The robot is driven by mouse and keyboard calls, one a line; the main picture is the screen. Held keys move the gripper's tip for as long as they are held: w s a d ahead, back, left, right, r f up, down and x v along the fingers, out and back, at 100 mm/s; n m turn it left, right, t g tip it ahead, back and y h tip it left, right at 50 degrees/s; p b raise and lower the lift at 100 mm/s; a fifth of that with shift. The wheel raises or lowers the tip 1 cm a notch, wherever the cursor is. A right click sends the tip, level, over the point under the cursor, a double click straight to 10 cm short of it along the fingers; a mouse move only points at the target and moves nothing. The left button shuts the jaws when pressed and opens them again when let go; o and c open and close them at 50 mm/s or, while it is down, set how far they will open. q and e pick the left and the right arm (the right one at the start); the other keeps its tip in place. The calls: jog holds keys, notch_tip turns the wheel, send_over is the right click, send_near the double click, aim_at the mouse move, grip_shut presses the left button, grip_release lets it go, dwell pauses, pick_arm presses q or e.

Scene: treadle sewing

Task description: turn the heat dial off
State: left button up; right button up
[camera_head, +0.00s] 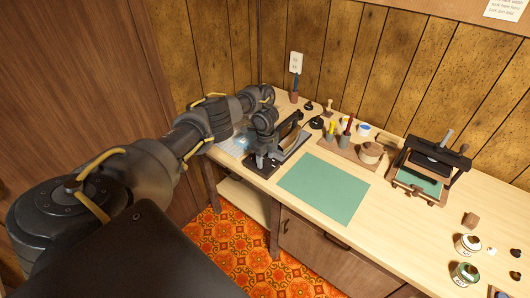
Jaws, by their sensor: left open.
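My left arm reaches in from the left, and my left gripper (262,161) is open at the left part of the bench, pointing down. It is beside a small dark device (291,139) with a black frame, a grey base and a brown part. I cannot make out a heat dial; my gripper and wrist cover the near left side of this device. Whether the gripper touches it cannot be told. My right gripper is not in view.
A green mat (325,188) lies on the pale bench right of the gripper. Behind it is a wooden tray (345,150) with tools. A dark-framed press (430,168) stands farther right. Jars (467,245) stand at the right.

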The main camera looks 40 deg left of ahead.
aim_at(265, 160)
pick_arm(q)
jog(key=shift+r, duration=0.45)
notch_tip(265, 160, up, 10)
jog(key=p, duration=0.4)
jog(key=shift+f, duration=0.1)
